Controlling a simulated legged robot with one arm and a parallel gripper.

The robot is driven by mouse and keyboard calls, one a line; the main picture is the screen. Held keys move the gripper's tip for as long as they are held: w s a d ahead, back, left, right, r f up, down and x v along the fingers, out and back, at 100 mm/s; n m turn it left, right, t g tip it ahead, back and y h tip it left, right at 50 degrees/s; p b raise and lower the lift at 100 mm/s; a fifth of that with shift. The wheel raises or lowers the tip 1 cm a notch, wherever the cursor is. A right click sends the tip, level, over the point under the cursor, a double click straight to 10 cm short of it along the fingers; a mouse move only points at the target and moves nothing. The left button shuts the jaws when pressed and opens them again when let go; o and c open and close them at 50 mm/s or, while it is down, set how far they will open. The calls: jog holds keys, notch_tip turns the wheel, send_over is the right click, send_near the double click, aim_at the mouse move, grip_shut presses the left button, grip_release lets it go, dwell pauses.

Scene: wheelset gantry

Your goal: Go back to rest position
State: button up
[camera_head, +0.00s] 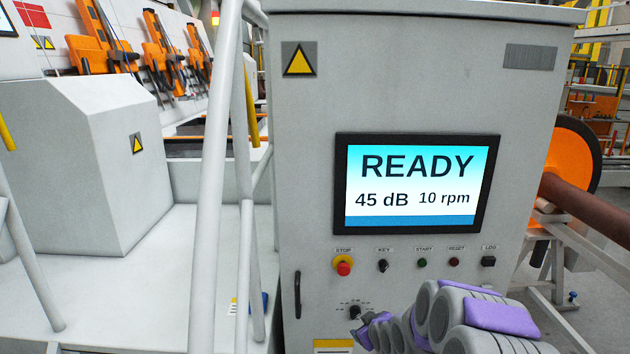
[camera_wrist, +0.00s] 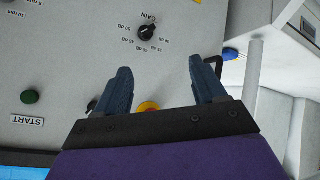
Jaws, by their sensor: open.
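My gripper (camera_head: 366,328) is at the lower front of a grey control cabinet (camera_head: 300,105), close to a black rotary knob (camera_head: 354,312). In the wrist view my gripper (camera_wrist: 160,66) has its two dark fingers spread apart with nothing between the tips. The knob, labelled GAIN (camera_wrist: 147,32), shows beyond the fingertips, apart from them. Part of the red and yellow stop button (camera_wrist: 148,106) shows between the fingers, near the gripper body. My arm reaches in from the bottom right of the head view and hides part of the lower panel.
The cabinet screen (camera_head: 415,182) reads READY, 45 dB, 10 rpm. A button row includes STOP (camera_head: 343,266), KEY (camera_head: 383,266) and START (camera_head: 422,263). A white railing (camera_head: 212,190) stands left of the cabinet. An orange wheel (camera_head: 572,160) with a brown axle is at right.

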jog(key=s+r+m+g, duration=0.2)
jog(key=s+r+g, duration=0.1)
jog(key=s, duration=1.3)
jog(key=s+r+m+g+h+b, duration=0.1)
jog(key=s+r+g, duration=0.3)
jog(key=s, duration=1.3)
jog(key=s+r+m+g, duration=0.4)
jog(key=s+r, duration=0.1)
jog(key=s, duration=1.2)
jog(key=shift+a+h+b, duration=0.2)
jog(key=shift+h+b, duration=0.15)
jog(key=shift+h, duration=0.05)
jog(key=shift+r, duration=0.1)
jog(key=shift+c, duration=0.3)
